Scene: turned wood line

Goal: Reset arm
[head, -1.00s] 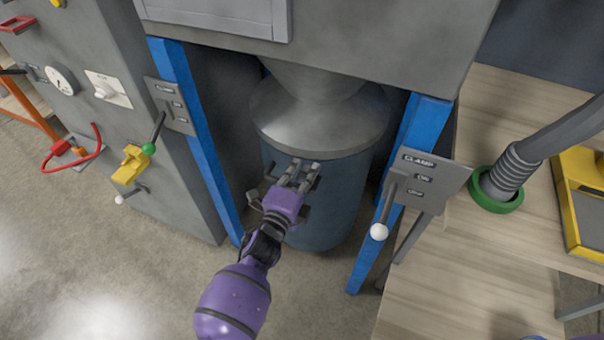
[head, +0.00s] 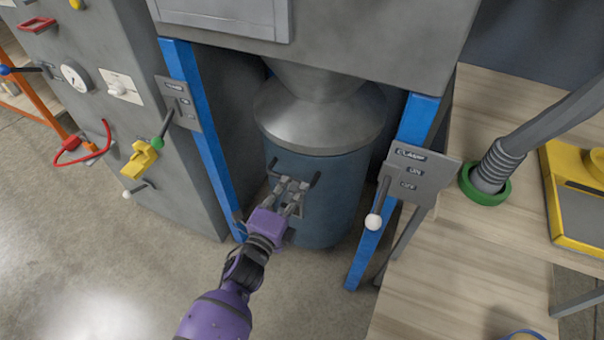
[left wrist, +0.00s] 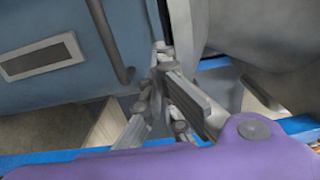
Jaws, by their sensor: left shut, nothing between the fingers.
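My left arm reaches in from the bottom of the head view. Its purple gripper (head: 288,192) is shut and empty, in front of the blue drum (head: 325,215) under the grey machine. In the left wrist view the grey fingers (left wrist: 165,85) are close together, near a dark bar handle (left wrist: 112,45) on a blue surface. I cannot tell whether they touch the drum. My right gripper is not in view.
A clamp lever with a white knob (head: 373,221) hangs on the right blue post (head: 418,125). A lever with a green part (head: 158,143) is on the left. A wooden table (head: 470,250) with a hose in a green ring (head: 485,185) stands right. Floor at lower left is clear.

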